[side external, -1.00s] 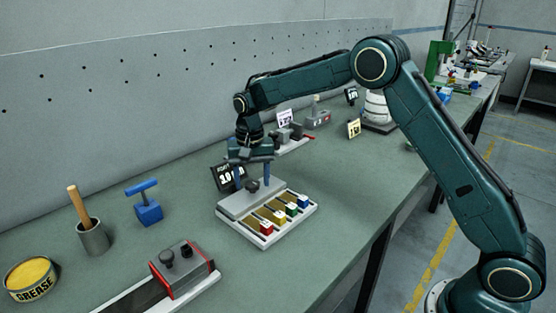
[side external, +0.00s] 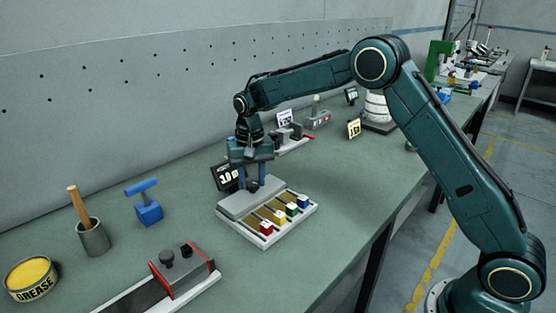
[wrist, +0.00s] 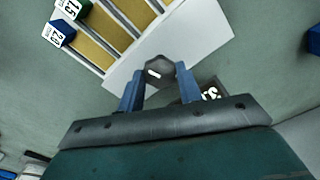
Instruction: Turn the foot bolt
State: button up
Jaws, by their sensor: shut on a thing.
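The foot bolt is a dark grey hex head with a pale mark (wrist: 157,72), standing on the bare plate of the label magazine. The label magazine (side external: 243,206) is a pale tray with gold lanes and red, yellow, green and blue label blocks at the front. My gripper (side external: 254,187) points straight down at the magazine's rear plate. In the wrist view its two blue fingers (wrist: 157,78) are shut on the bolt, one on each side. In the side view the fingers and palm hide most of the bolt.
A black display (side external: 226,177) reading about 3.0 stands close behind the magazine. A blue T-handled tool (side external: 148,209), a grey cup with a wooden handle (side external: 93,237), a grease tin (side external: 31,279) and a red-ended fixture (side external: 184,267) lie to the left. Bench in front of the magazine is clear.

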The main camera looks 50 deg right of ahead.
jog(key=n, duration=1.5)
jog(key=shift+n, duration=0.4)
jog(key=n, duration=0.5)
jog(key=shift+n, duration=0.3)
jog(key=shift+r, duration=0.1)
jog(key=o, duration=1)
